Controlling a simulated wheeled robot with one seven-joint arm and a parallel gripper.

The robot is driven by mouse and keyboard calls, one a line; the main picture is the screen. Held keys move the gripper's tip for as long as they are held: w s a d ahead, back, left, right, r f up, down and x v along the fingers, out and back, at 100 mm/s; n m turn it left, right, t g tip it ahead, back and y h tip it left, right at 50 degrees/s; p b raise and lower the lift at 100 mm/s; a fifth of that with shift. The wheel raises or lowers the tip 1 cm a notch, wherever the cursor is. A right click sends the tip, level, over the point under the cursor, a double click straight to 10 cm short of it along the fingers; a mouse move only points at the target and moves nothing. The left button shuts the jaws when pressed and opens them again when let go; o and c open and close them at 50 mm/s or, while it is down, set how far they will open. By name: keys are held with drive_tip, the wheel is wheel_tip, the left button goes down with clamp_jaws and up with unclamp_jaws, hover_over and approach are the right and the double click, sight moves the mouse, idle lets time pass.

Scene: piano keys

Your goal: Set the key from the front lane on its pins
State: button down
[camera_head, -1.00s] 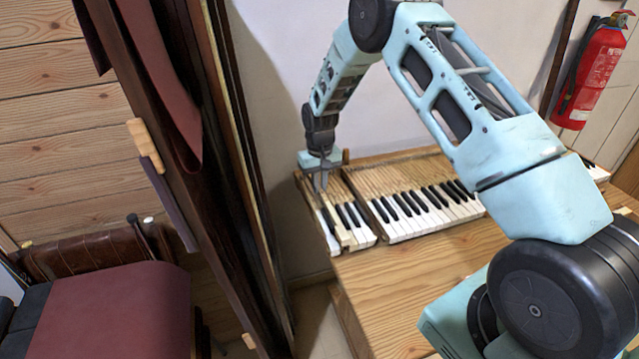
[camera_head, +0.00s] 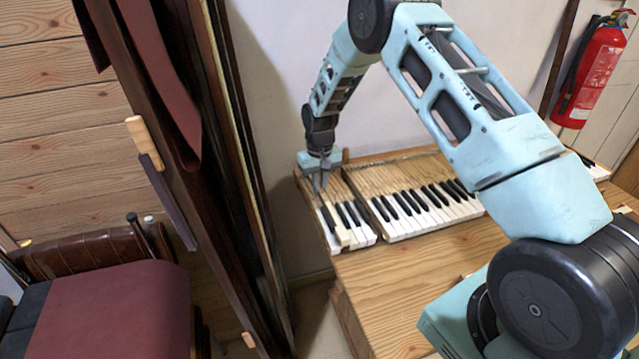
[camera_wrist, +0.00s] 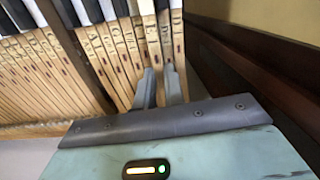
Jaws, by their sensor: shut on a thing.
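My gripper (camera_head: 320,187) points down at the back part of the short left section of piano keys (camera_head: 368,236). In the wrist view its two grey fingers (camera_wrist: 160,88) are close together around the narrow wooden shank of one key (camera_wrist: 160,45), near the right end of the row. The held key lies among its neighbours, its shank nearly in line with theirs. The pins under it are hidden, so I cannot tell whether it sits fully down.
A longer section of keys (camera_head: 425,207) lies to the right, behind a dark divider. The wooden bench (camera_head: 400,290) is bare in front. A white wall stands behind, and a dark upright panel (camera_head: 235,150) rises close on the left.

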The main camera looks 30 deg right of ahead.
drive_tip(key=shift+f, duration=0.4)
drive_tip(key=c, duration=1.8)
unclamp_jaws()
drive_tip(key=shift+r+p, duration=0.5)
drive_tip(key=shift+r, duration=0.6)
drive_tip(key=o, duration=0.5)
drive_tip(key=shift+o, duration=0.2)
drive_tip(key=shift+r+p, duration=1.55)
drive_tip(key=shift+r, duration=0.95)
